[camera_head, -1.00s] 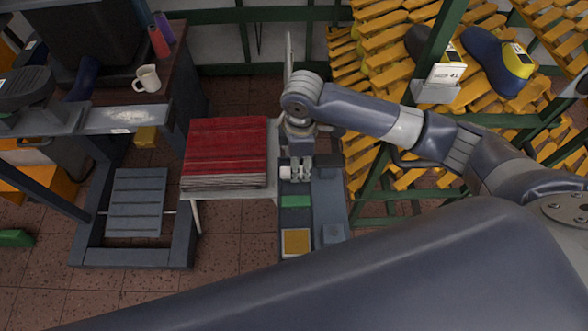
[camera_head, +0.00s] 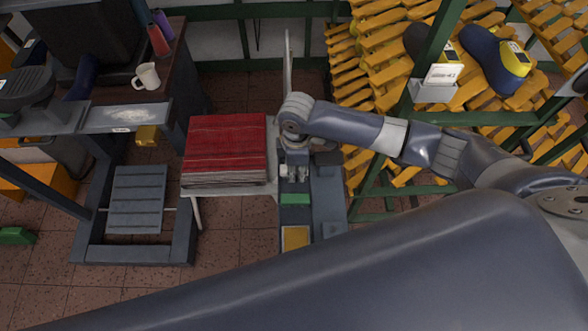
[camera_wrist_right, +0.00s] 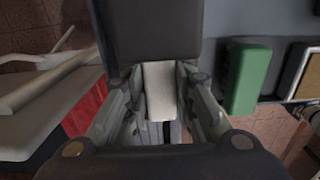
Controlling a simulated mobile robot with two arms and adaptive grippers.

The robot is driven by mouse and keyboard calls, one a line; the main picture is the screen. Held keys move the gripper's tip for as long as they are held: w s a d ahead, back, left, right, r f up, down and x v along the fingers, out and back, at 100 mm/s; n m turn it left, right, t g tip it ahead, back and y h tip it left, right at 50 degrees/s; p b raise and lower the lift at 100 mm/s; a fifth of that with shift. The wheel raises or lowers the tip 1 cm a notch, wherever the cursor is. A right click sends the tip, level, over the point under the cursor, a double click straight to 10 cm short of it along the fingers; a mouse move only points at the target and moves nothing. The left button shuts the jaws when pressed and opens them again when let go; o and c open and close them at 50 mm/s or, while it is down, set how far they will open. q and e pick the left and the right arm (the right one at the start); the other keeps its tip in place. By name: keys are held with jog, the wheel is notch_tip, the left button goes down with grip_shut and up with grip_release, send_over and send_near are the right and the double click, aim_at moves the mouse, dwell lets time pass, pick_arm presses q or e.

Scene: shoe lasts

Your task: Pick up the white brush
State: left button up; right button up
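The white brush shows in the right wrist view as a pale, narrow block (camera_wrist_right: 160,88) between the two fingers; part of it is hidden behind a dark block. My right gripper (camera_head: 294,173) is low over the grey bench strip (camera_head: 327,205), just beyond the green block (camera_head: 295,199). In the right wrist view its fingers (camera_wrist_right: 160,100) are spread on both sides of the white piece, with a gap that looks narrow. I cannot tell whether they touch it. My left gripper is not in view.
A stack of red cloth (camera_head: 225,145) on a white table lies left of the right gripper. A tan pad (camera_head: 296,237) lies nearer on the strip. A yellow slatted rack with a green post (camera_head: 432,50) stands to the right. A mug (camera_head: 147,76) is far left.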

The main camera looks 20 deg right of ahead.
grip_shut()
jog(key=shift+r, duration=0.5)
notch_tip(320, 180, up, 2)
jog(key=shift+w+r+b, duration=0.1)
jog(key=shift+r+b, duration=0.05)
jog(key=shift+b, duration=0.4)
jog(key=s+a+r+b, duration=0.1)
jog(key=s+a, duration=0.3)
jog(key=a, duration=0.3)
jog(key=s+a+b, duration=0.2)
jog(key=s+a, duration=0.2)
jog(key=a, duration=0.3)
jog(key=shift+r, duration=0.35)
jog(key=shift+w, duration=0.1)
